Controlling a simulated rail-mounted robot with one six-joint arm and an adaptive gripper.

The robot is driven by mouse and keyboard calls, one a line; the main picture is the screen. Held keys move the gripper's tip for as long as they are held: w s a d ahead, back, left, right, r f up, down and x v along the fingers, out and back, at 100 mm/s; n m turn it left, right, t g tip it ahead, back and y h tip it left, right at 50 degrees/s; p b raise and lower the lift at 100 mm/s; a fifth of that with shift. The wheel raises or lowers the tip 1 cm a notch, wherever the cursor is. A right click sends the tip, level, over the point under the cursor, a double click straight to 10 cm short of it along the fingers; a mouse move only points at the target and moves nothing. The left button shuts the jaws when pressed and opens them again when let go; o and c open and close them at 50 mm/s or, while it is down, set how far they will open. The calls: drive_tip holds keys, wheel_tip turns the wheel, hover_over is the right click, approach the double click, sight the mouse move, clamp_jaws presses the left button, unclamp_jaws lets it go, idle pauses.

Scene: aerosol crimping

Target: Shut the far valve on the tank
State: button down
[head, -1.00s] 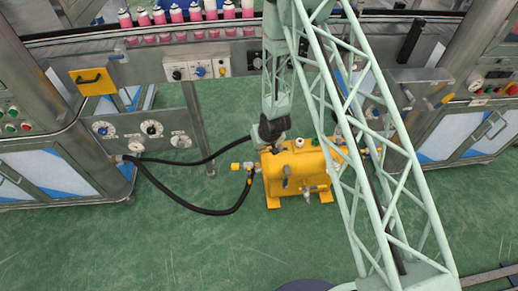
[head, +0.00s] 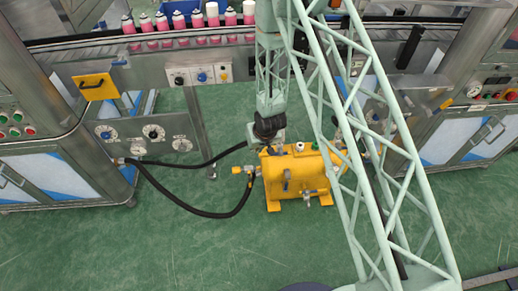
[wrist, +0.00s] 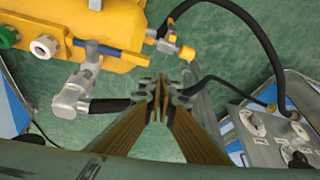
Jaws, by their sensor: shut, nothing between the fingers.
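The yellow tank (head: 312,177) stands on the floor; it also fills the upper left of the wrist view (wrist: 95,20). Its far valve, with a blue lever (wrist: 95,46), shows in the wrist view on a metal pipe fitting joined to a black hose. The lever lies roughly along the tank's side and looks crosswise to the pipe stub. In the head view the tank and my arm hide this valve. My gripper (wrist: 160,88) is shut and empty, right of the valve and apart from it. In the head view my gripper (head: 268,130) is at the tank's back left.
Black hoses (head: 205,211) run from the dial panel (head: 152,133) to the tank. A yellow-capped fitting (wrist: 186,52) sticks out from the tank's end. A conveyor with pink cans (head: 180,24) runs behind. The green floor in front is clear.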

drive_tip(key=s+a+r+p, duration=0.1)
drive_tip(key=s+a+r, duration=0.2)
drive_tip(key=a, duration=0.2)
drive_tip(key=shift+s+r, duration=0.25)
drive_tip(key=shift+a, duration=0.1)
idle(0.6)
drive_tip(key=s+d+r+m, duration=0.1)
drive_tip(key=d+r, duration=0.3)
drive_tip(key=r, duration=0.7)
drive_tip(key=s+d+r, duration=0.1)
drive_tip(key=d+r, duration=0.4)
drive_tip(key=r, duration=0.6)
drive_tip(key=s+d+r+m, duration=0.1)
drive_tip(key=d+r, duration=0.3)
drive_tip(key=r, duration=0.7)
drive_tip(key=s+d+r+h, duration=0.1)
drive_tip(key=s+d+r, duration=0.45)
drive_tip(key=r, duration=0.25)
drive_tip(key=s+d+r, duration=0.4)
drive_tip(key=s+r, duration=0.2)
drive_tip(key=r, duration=0.3)
drive_tip(key=s+d+r, duration=0.3)
drive_tip(key=s, duration=0.6)
drive_tip(key=s+d+r+m, duration=0.1)
drive_tip(key=s+d+r, duration=0.2)
drive_tip(key=s, duration=0.7)
drive_tip(key=s+d+r+m+h, duration=0.1)
drive_tip(key=s+d+r, duration=0.2)
drive_tip(key=s, duration=0.7)
drive_tip(key=shift+v, duration=0.85)
